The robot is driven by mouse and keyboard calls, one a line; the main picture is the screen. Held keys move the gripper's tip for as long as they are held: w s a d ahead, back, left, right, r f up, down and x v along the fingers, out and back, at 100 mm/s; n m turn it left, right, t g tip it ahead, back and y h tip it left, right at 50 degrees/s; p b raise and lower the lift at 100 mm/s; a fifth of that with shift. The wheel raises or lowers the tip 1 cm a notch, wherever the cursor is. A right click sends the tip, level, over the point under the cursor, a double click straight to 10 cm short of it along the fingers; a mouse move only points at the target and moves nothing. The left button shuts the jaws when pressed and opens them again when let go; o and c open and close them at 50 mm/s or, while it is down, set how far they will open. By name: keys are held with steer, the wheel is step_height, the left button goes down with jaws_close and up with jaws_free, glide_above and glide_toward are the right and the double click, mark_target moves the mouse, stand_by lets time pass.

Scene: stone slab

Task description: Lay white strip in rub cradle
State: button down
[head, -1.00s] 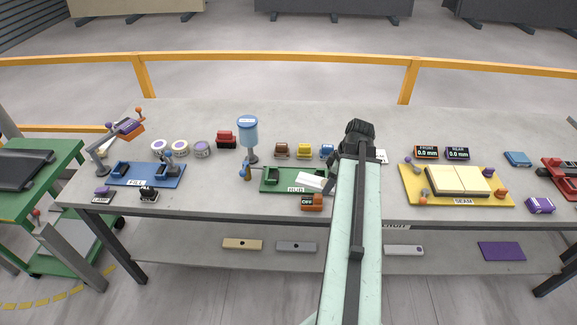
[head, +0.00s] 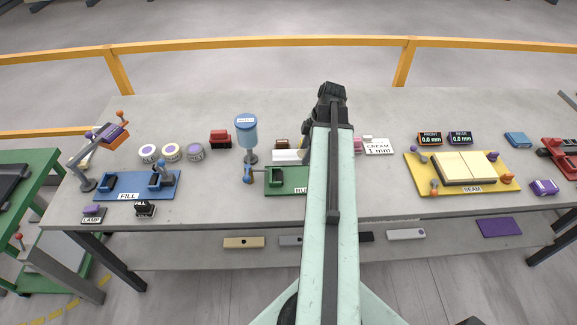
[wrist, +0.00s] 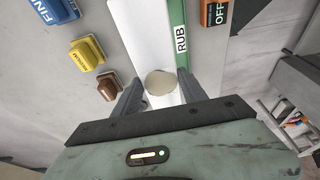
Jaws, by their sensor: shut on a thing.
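The white strip (wrist: 145,35) is between the two fingers of my gripper (wrist: 160,88) in the wrist view, with a round beige spot on it near the fingers. In the head view the strip (head: 288,156) shows as a short white bar just behind the green rub cradle (head: 287,185), apparently held above the slab. My arm hides its right part and my gripper there. In the wrist view the cradle's green edge (wrist: 178,30), with its RUB label, runs along the strip's right side. I cannot tell whether they touch.
Yellow (wrist: 87,53), brown (wrist: 109,85) and blue (wrist: 52,10) blocks stand left of the strip in the wrist view. An orange OFF box (wrist: 215,12) is to the right. A blue-topped dispenser (head: 246,132) stands behind the cradle's left end. The yellow seam board (head: 420,180) is farther right.

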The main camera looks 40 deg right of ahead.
steer(key=shift+w, duration=0.15)
steer(key=b, duration=1)
glide_toward(300, 178)
steer(key=x, duration=0.5)
steer(key=shift+d+f, duration=0.1)
steer(key=shift+r, duration=0.25)
steer(key=shift+f, duration=0.2)
steer(key=c, duration=0.6)
jaws_free()
steer(key=shift+c, duration=0.2)
steer(key=p+v, duration=1.2)
steer(key=shift+d+r, duration=0.1)
steer(key=shift+r, duration=0.2)
steer(key=shift+f, duration=0.15)
